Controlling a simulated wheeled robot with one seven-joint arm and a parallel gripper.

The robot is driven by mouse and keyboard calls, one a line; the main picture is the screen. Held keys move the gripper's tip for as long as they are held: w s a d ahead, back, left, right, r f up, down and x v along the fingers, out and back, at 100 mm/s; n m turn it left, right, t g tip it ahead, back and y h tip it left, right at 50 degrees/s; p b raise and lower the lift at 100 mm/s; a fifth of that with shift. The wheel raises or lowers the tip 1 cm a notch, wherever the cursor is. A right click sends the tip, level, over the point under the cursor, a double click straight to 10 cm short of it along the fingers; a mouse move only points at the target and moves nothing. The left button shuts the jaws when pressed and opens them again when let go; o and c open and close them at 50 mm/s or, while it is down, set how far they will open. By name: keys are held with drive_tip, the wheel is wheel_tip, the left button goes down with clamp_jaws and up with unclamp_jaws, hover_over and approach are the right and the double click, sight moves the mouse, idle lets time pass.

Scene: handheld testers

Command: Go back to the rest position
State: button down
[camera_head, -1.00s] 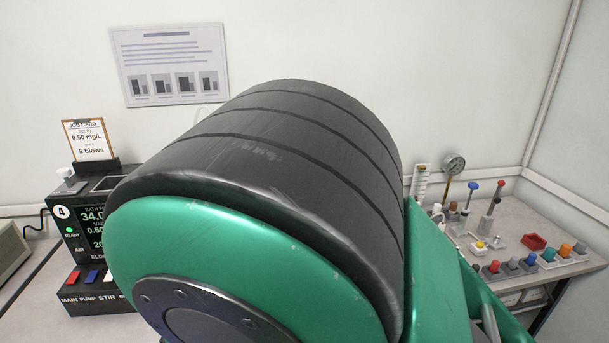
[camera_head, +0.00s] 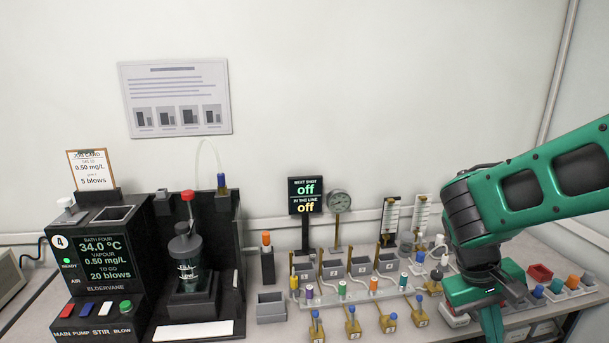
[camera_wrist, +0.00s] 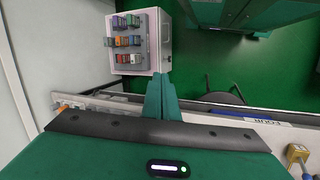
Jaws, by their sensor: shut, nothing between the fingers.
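My arm reaches in from the right edge of the head view, bent down at its wrist, over the right part of the bench. My gripper (camera_head: 490,322) hangs at the lower right there, and the bottom edge may cut off its tips. In the wrist view my gripper (camera_wrist: 160,85) shows its green fingers together with nothing between them. No object is held.
A black bath unit (camera_head: 105,235) reading 34.0 °C and 20 blows stands left, beside a dark vessel (camera_head: 186,250). A display (camera_head: 305,195) reads off twice. Coloured caps, small valves and a red tray (camera_head: 540,272) crowd the bench.

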drive_tip(key=s+d+r+m+y, duration=0.2)
drive_tip(key=s+m, duration=0.1)
drive_tip(key=s, duration=0.3)
drive_tip(key=s+d+r+m+t+y, duration=0.1)
drive_tip(key=s+d+r+m+y, duration=0.1)
drive_tip(key=s, duration=0.4)
drive_tip(key=shift+s+d+r+m+y, duration=0.2)
drive_tip(key=shift+s+d+m+y, duration=0.15)
drive_tip(key=shift+d+m, duration=0.2)
drive_tip(key=shift+w+f, duration=0.25)
drive_tip(key=shift+w, duration=0.4)
